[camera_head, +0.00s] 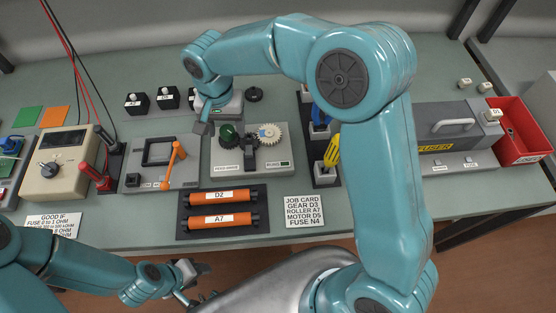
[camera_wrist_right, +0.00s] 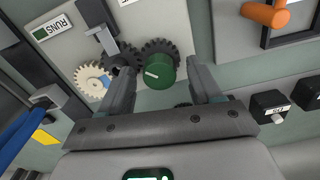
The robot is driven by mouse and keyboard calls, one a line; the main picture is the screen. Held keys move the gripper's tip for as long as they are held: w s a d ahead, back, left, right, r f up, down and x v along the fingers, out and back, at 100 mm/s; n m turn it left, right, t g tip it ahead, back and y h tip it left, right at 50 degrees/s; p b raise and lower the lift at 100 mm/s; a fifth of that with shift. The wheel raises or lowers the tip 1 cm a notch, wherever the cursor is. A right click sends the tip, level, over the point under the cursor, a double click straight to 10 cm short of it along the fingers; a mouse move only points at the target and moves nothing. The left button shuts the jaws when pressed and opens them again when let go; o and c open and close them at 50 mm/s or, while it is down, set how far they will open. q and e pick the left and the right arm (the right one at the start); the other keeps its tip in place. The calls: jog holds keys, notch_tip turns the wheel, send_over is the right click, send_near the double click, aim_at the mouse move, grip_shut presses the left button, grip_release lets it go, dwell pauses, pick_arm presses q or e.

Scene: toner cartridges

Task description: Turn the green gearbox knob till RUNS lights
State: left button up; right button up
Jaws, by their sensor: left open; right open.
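The green knob (camera_head: 228,131) sits on the gearbox panel (camera_head: 225,157) in the head view, beside dark gears and a cream gear (camera_head: 271,132). In the right wrist view the knob (camera_wrist_right: 158,72) shows a pale pointer line and lies between the fingers of my right gripper (camera_wrist_right: 160,68), which is open, with a gap on each side. In the head view my right gripper (camera_head: 207,122) is just left of the knob. The RUNS label (camera_wrist_right: 52,27) is at the panel corner; I cannot tell if its lamp is lit. My left gripper (camera_head: 190,279) is open and empty, below the table's front edge.
Orange rollers (camera_head: 219,197) lie in a dark tray in front of the panel. A tester with an orange lever (camera_head: 175,160) stands left, and black blocks (camera_head: 136,102) stand behind. A job card (camera_head: 304,212), a yellow tool (camera_head: 332,150) and a red bin (camera_head: 523,132) are rightward.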

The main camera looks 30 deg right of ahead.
jog(key=n+p, duration=0.1)
jog(key=n, duration=0.2)
jog(key=shift+r, duration=0.15)
jog(key=n, duration=0.3)
jog(key=shift+n+p, duration=0.3)
jog(key=shift+p, duration=0.1)
jog(key=shift+n+p, duration=0.5)
jog(key=shift+n, duration=0.6)
jog(key=n+p, duration=0.1)
jog(key=n, duration=0.2)
jog(key=shift+d, duration=0.1)
jog(key=shift+n, duration=0.8)
jog(key=c, duration=0.9)
jog(key=shift+o, duration=0.3)
jog(key=shift+f, duration=0.2)
